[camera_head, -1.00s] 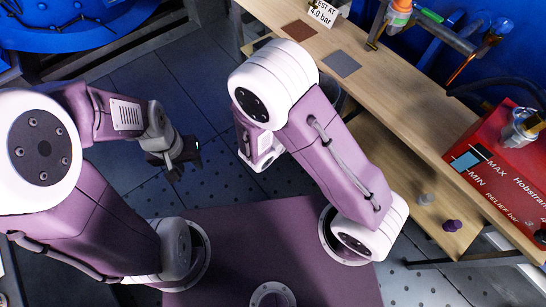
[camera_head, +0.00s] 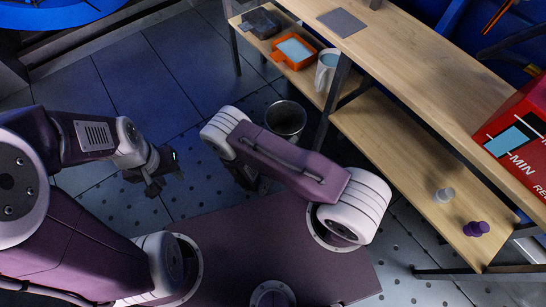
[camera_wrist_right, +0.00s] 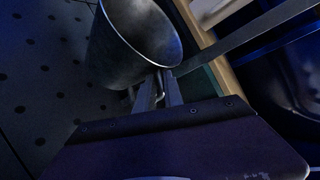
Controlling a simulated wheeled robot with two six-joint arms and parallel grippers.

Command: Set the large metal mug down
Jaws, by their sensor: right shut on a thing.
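The large metal mug (camera_head: 286,118) is a grey, open-topped vessel. In the head view it is beside my right forearm, left of the shelf unit, with the perforated floor behind it. In the right wrist view the mug (camera_wrist_right: 138,45) fills the upper middle, its mouth tilted in the picture. My right gripper (camera_wrist_right: 158,92) is shut on the mug at its near side; the exact grip on handle or wall is dark. In the head view my arm hides that gripper. My left gripper (camera_head: 155,180) hangs over the floor at left, apart from the mug; its jaw opening is unclear.
A wooden bench (camera_head: 430,75) with a lower shelf (camera_head: 400,150) stands at right. On the shelf are an orange tray (camera_head: 294,52), a white mug (camera_head: 327,70), a dark box (camera_head: 261,23), and grey (camera_head: 444,195) and purple (camera_head: 476,229) knobs. A red unit (camera_head: 520,140) sits on the bench.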

